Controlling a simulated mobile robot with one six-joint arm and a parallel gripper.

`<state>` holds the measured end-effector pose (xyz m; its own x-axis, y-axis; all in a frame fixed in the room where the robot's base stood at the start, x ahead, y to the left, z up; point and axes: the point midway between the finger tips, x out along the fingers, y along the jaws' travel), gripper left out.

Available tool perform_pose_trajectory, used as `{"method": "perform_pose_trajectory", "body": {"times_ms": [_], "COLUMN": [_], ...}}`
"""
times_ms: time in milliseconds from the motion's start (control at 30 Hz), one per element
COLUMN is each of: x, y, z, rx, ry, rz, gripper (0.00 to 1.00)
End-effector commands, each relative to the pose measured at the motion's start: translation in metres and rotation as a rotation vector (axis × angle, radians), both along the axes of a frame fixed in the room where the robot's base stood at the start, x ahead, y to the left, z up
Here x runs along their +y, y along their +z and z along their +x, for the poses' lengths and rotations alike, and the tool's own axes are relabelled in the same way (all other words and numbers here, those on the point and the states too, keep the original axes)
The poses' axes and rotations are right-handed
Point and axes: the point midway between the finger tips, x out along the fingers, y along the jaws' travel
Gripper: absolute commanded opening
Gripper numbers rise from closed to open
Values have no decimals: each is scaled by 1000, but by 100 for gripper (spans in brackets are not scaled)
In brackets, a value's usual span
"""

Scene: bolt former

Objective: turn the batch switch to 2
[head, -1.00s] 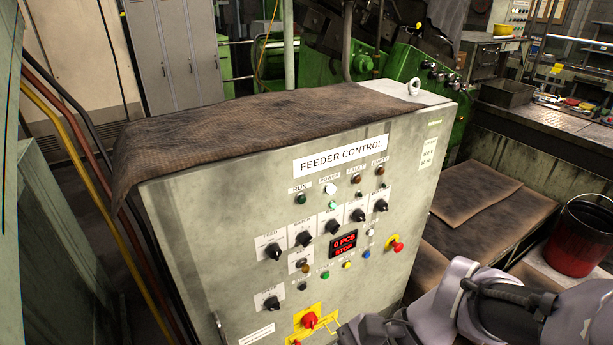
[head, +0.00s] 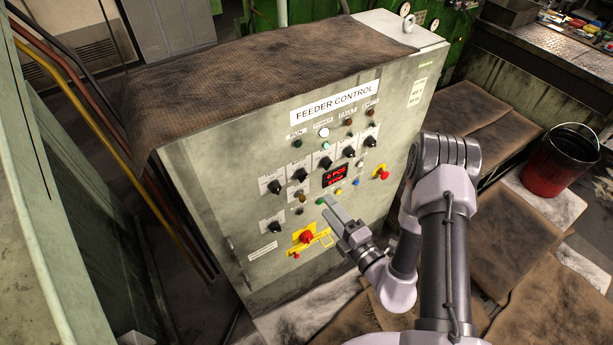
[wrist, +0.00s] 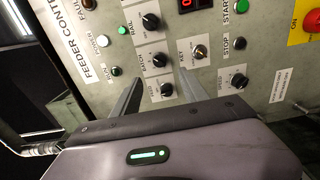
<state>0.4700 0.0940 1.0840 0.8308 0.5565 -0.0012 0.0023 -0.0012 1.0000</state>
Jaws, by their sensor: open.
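The batch switch (wrist: 160,60) is a black rotary knob on a white label plate in the wrist view. It is second from the left in the upper knob row in the head view (head: 300,174). A pale line shows on it, but its number marks are too small to read. My gripper (wrist: 160,76) is open and empty, with its fingers pointing at the panel and the batch switch just beyond and between the tips in the wrist view. In the head view my gripper (head: 332,203) is in front of the panel, below and right of the batch switch, apparently apart from it.
The rail knob (wrist: 151,20) and another black knob (wrist: 167,89) flank the batch switch. A red display (head: 336,175), a red knob on a yellow plate (head: 306,237) and a red emergency button (head: 381,173) are nearby. A red bucket (head: 556,160) stands at right.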

Motion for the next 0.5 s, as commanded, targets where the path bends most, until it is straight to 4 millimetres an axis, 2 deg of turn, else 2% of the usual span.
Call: {"method": "perform_pose_trajectory", "body": {"times_ms": [100, 300, 500], "x": [23, 52, 66], "y": [4, 3, 1], "z": [29, 73, 95], "rx": [-6, -5, -3], "ry": [8, 7, 5], "rz": [-1, 0, -1], "gripper": [52, 52, 52]}}
